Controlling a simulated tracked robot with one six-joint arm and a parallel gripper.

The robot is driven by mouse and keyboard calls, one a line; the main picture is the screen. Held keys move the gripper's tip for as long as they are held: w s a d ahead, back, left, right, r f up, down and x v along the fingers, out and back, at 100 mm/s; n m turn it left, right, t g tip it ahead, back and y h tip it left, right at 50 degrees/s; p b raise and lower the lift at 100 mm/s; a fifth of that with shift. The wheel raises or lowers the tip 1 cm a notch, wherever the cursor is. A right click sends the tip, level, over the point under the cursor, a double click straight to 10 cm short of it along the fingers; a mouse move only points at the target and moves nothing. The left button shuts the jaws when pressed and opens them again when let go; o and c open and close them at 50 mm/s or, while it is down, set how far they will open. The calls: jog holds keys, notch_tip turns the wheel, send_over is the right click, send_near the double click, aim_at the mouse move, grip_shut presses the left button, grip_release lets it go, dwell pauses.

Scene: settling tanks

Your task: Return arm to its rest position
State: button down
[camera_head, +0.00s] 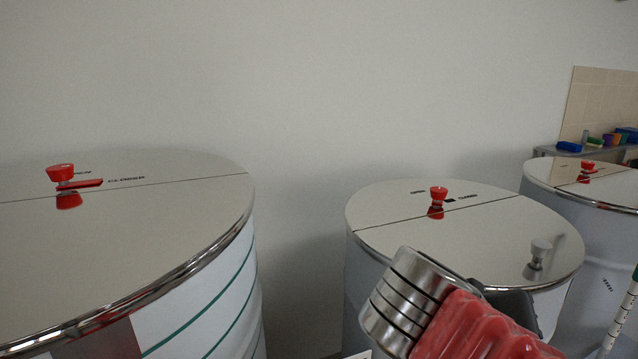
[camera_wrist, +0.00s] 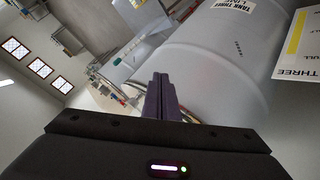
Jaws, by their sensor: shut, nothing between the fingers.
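My gripper (camera_wrist: 162,82) shows in the wrist view as two dark fingers closed together, with nothing between them. They point into the room beside a grey tank labelled TANK THREE (camera_wrist: 205,65); I cannot tell the gap between them. In the head view, a silver ribbed cylinder and a red ribbed sleeve, which look like part of my arm, stand in front of the middle tank (camera_head: 372,290) and hide part of its front. The gripper's fingertips cannot be made out in the head view.
A large left tank (camera_head: 150,235) and a right tank (camera_head: 590,225) flank the middle one. Their lids bear red knobs (camera_head: 60,172). A shelf (camera_head: 550,152) with coloured items is at the back right. A sign reading THREE (camera_wrist: 300,50) is in the wrist view.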

jog(key=s+a+f+n+y, duration=0.3)
jog(key=a+f+y, duration=0.6)
jog(key=f, duration=0.4)
jog(key=shift+s+a+n, duration=0.3)
jog(key=shift+s+a, duration=0.05)
jog(key=shift+a, duration=0.15)
